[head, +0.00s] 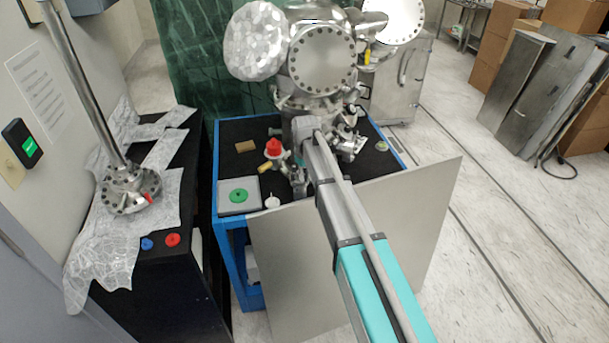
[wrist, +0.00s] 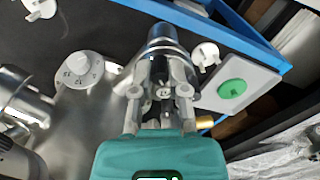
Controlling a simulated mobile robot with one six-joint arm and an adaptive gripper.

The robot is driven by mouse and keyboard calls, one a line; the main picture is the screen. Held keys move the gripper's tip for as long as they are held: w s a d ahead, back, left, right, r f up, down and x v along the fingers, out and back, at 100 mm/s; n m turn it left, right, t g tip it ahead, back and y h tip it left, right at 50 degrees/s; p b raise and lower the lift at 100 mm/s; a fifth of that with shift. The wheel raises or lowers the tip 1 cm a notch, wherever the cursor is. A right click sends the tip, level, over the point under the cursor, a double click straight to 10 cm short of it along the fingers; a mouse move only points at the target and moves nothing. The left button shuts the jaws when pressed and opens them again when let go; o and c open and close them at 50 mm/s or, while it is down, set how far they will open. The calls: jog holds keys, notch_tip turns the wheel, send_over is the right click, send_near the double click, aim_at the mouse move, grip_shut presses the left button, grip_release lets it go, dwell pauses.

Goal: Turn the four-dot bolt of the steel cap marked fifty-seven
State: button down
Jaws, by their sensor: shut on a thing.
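My gripper (wrist: 160,92) is seen from behind in the wrist view, its two grey fingers closed on a small round pale piece (wrist: 163,92) with dark marks, too small to read. A shiny steel cylinder (wrist: 162,45) lies just beyond the fingertips. I cannot tell whether the held piece is the four-dot bolt. No number fifty-seven is legible. In the head view, my arm reaches the steel chamber (head: 321,59) and hides the fingertips.
The chamber stands on a black-topped blue cart (head: 218,172). A grey plate with a green disc (head: 238,196), a white knob (head: 272,202) and a red-topped valve (head: 274,147) are near its front left. A large grey panel (head: 285,270) leans in front.

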jog(key=shift+m, duration=0.5)
jog(key=c, duration=0.6)
grip_release()
jog(key=shift+c, duration=0.2)
jog(key=shift+n, duration=0.5)
jog(key=n, duration=0.5)
notch_tip(320, 180, up, 14)
jog(key=p, duration=1.3)
jog(key=shift+p, duration=0.4)
jog(key=shift+f, duration=0.1)
